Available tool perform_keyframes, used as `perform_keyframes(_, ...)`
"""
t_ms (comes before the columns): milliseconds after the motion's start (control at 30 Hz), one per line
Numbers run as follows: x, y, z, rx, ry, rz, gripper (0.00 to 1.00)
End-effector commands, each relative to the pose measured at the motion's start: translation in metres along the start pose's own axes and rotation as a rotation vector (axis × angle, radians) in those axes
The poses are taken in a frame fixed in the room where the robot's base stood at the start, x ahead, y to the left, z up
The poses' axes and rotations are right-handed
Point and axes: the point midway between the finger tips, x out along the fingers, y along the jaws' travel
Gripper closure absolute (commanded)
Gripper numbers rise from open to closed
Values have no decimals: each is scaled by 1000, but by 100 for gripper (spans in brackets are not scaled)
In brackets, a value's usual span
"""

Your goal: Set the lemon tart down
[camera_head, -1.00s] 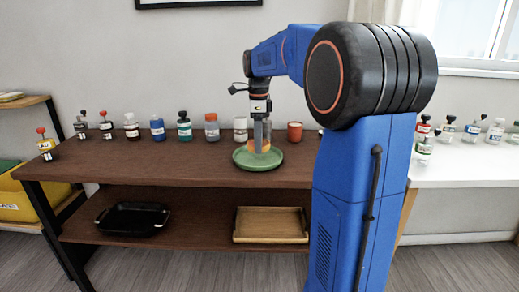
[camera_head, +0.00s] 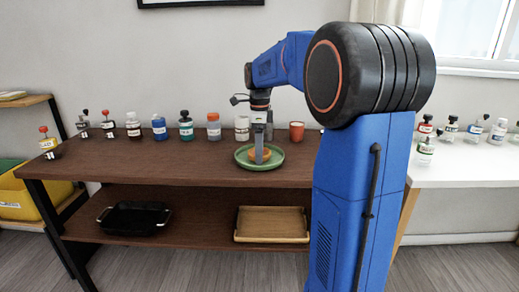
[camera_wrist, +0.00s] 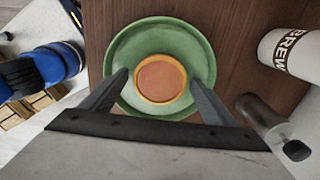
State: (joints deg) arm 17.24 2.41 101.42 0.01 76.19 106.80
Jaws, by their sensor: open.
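The lemon tart (camera_wrist: 161,79) is round, with an orange rim and a brownish-orange middle. In the wrist view it rests on a green plate (camera_wrist: 130,49), near the plate's middle. In the head view the tart (camera_head: 267,155) shows partly behind a finger, and the plate (camera_head: 242,162) stands on the brown table. My gripper (camera_wrist: 160,78) is open, with one finger on each side of the tart and a gap visible on both sides. In the head view my gripper (camera_head: 259,158) points down over the plate.
Several bottles stand along the back of the table, including a blue one (camera_head: 159,129). A red cup (camera_head: 296,131) is behind the plate. A white bottle (camera_wrist: 291,52) is close on the right in the wrist view. The table's left front (camera_head: 130,172) is clear.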

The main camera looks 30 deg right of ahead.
Motion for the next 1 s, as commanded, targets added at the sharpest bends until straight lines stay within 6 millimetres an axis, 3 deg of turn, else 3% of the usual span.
perform_keyframes(233,-13,-1,0,0,-1,-2,19)
perform_keyframes(700,-98,0,0,0,0,-2,19)
perform_keyframes(1000,-122,0,0,0,0,0,19)
